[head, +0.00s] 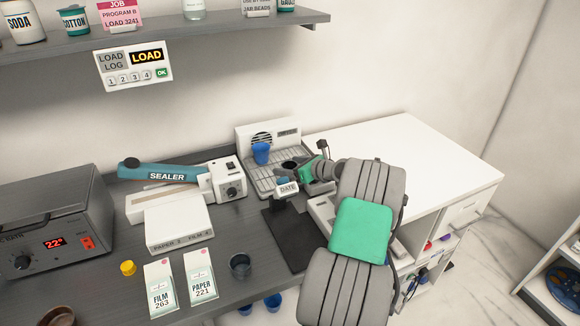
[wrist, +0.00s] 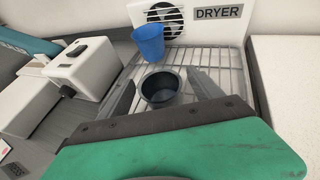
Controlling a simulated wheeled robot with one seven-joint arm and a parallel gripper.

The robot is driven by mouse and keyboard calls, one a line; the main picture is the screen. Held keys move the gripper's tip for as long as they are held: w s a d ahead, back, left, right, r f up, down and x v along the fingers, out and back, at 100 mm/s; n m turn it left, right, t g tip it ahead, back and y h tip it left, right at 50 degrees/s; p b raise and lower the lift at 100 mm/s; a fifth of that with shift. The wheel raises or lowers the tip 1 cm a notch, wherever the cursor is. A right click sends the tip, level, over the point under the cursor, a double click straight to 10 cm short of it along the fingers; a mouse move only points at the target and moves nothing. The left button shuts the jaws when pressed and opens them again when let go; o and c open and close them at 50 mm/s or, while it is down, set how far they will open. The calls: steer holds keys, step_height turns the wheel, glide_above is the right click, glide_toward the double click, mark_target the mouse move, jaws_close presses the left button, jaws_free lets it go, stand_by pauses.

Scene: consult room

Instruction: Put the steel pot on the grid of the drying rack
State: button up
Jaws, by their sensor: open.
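A dark grey, round, open-topped pot, seemingly the steel pot (wrist: 160,90), stands upright on the wire grid of the drying rack (wrist: 215,60), labelled DRYER. In the head view the pot (head: 291,165) is partly hidden by my gripper (head: 299,174). My gripper (wrist: 165,86) is open, with one finger on each side of the pot and visible gaps to its wall. A blue cup (wrist: 148,43) stands behind the pot on the grid, close to it. The rack (head: 262,186) is at the back of the counter in the head view.
Another dark grey cup (head: 240,266) stands on the counter by two paper packets. The sealer (head: 170,180) is left of the rack. A white cabinet top (head: 410,150) to the right is clear. A shelf (head: 170,30) hangs above.

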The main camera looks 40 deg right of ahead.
steer(key=shift+r, duration=0.1)
steer(key=shift+s+r, duration=0.15)
steer(key=shift+s, duration=0.05)
steer(key=b+v, duration=0.1)
steer(key=v, duration=1)
steer(key=shift+s, duration=0.25)
